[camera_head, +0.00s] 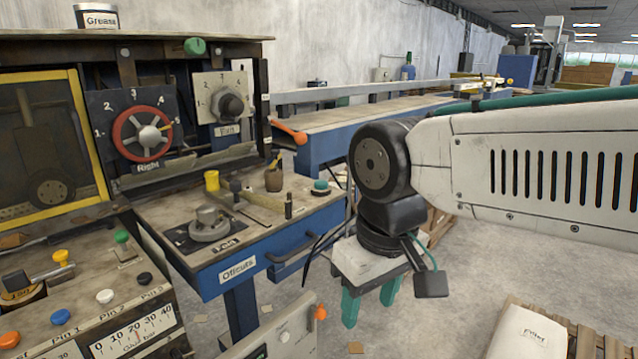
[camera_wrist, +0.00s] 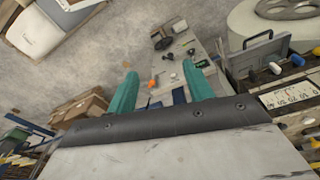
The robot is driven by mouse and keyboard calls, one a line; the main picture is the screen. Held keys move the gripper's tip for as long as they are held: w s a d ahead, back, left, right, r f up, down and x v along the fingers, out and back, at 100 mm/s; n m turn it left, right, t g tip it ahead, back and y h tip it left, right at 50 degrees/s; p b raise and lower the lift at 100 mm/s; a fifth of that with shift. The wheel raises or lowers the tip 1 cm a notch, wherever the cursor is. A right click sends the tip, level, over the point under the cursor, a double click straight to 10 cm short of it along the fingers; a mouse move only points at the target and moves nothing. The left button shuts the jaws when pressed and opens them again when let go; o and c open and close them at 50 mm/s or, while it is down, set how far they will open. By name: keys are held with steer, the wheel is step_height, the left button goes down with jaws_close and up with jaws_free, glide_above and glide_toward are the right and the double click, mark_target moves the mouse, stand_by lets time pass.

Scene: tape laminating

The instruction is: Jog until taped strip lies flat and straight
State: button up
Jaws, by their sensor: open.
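My gripper (camera_head: 371,308) hangs fingers-down in free space to the right of the Offcuts drawer (camera_head: 238,268). Its two teal fingers are apart with nothing between them; they also show in the wrist view (camera_wrist: 160,76). I cannot make out a taped strip in either view. A control panel at lower left carries an orange button (camera_head: 10,339), a blue button (camera_head: 60,316), a white button (camera_head: 105,296) and a black button (camera_head: 144,279). None is readably marked as jog. A yellow-framed window (camera_head: 78,110) at left shows a dark wheel behind it.
A red dial marked Right (camera_head: 142,133) and a dark dial (camera_head: 231,105) stand behind the worktop (camera_head: 300,206). The worktop holds a round metal knob (camera_head: 209,224), a mallet and small pots. Pallets with a sack (camera_head: 525,330) lie at lower right.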

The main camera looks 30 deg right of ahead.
jaws_close()
stand_by(1.9)
